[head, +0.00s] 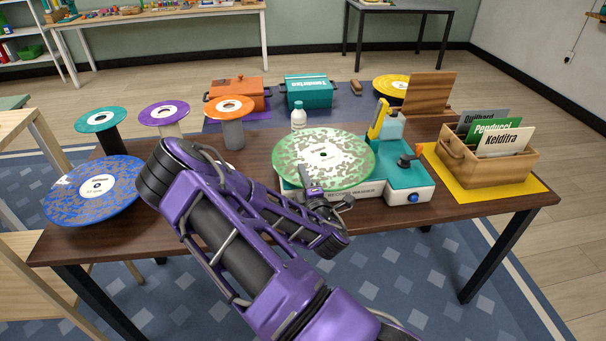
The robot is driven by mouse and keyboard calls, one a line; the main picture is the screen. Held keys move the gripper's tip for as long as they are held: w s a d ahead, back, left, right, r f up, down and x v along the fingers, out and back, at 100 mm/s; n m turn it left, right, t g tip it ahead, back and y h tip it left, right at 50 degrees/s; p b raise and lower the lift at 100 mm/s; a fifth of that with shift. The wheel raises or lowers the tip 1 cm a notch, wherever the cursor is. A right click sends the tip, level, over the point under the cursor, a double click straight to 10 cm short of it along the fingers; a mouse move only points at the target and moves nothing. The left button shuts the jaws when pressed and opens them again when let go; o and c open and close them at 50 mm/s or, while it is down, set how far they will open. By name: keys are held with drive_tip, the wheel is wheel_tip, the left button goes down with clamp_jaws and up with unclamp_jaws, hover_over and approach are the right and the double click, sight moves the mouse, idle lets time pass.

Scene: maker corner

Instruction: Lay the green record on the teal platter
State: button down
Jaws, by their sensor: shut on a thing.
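My gripper (313,190) is shut on the near edge of the green record. The record hides the platter, so I cannot tell whether it rests on it or hovers just above. The yellow tonearm (377,118) stands raised at the record's far right edge.
A blue record (75,200) lies at the left. Teal (101,119), purple (164,112) and orange (229,106) discs top stands. A white bottle (298,116) stands behind the green record. A wooden crate of sleeves (488,164) is at the right.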

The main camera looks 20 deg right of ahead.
drive_tip(key=shift+f+b, duration=0.55)
drive_tip(key=shift+f, duration=0.1)
drive_tip(key=c, duration=1.3)
unclamp_jaws()
drive_tip(key=shift+o, duration=0.2)
drive_tip(key=s+a, duration=0.2)
drive_tip(key=s, duration=0.9)
drive_tip(key=shift+w, duration=0.1)
